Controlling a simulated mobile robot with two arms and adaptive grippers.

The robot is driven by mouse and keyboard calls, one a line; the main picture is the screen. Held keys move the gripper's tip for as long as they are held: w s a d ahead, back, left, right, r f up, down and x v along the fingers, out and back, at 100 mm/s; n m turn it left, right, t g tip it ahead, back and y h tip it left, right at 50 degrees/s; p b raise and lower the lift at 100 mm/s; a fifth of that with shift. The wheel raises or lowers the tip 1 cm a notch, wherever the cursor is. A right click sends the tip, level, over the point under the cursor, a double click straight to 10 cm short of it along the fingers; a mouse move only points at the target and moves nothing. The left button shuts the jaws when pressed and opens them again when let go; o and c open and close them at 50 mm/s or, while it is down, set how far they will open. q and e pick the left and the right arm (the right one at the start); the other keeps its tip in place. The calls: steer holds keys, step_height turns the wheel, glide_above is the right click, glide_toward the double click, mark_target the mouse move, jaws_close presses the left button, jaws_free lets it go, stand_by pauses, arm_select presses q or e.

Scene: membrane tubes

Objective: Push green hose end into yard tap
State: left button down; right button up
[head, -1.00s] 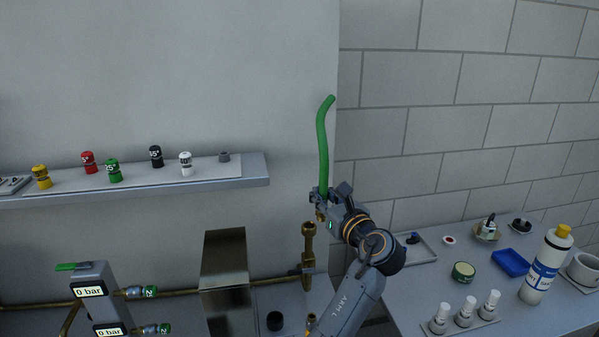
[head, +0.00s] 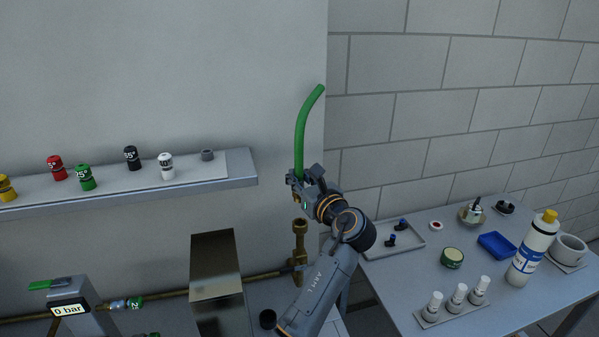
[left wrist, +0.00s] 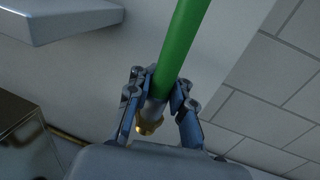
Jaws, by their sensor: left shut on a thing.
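My left gripper (head: 306,186) is shut on the green hose (head: 302,135), close to its lower end. The hose rises from the jaws and its free top bends to the right. In the left wrist view the green hose (left wrist: 183,45) stands between the two fingers of my left gripper (left wrist: 157,95), with a grey end piece below it. The brass yard tap (head: 299,240) stands upright on the pipe below the gripper, apart from the hose. A brass part (left wrist: 148,126) shows beneath the hose end in the left wrist view. My right gripper is out of view.
A wall shelf (head: 243,182) with several coloured caps is on the left. A metal box (head: 216,265) stands left of the tap. The table (head: 405,285) at right holds a bottle (head: 533,250), blue tray (head: 497,246) and small jars.

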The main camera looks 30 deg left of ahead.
mark_target(298, 196)
arm_select(q)
steer(key=shift+f, duration=0.7)
steer(key=shift+s+d+f+b, duration=0.1)
steer(key=shift+d+f+b, duration=0.05)
steer(key=shift+f+b, duration=0.2)
steer(key=shift+d+f+b, duration=0.1)
steer(key=shift+f+b, duration=0.2)
steer(key=shift+f, duration=0.5)
steer(key=shift+f+b, duration=0.3)
steer(key=shift+f, duration=0.6)
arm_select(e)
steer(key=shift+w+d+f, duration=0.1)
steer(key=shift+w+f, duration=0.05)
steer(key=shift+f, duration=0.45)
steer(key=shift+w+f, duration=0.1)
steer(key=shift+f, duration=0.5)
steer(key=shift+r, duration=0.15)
arm_select(q)
steer(key=shift+r+p, duration=0.1)
steer(key=shift+p, duration=0.4)
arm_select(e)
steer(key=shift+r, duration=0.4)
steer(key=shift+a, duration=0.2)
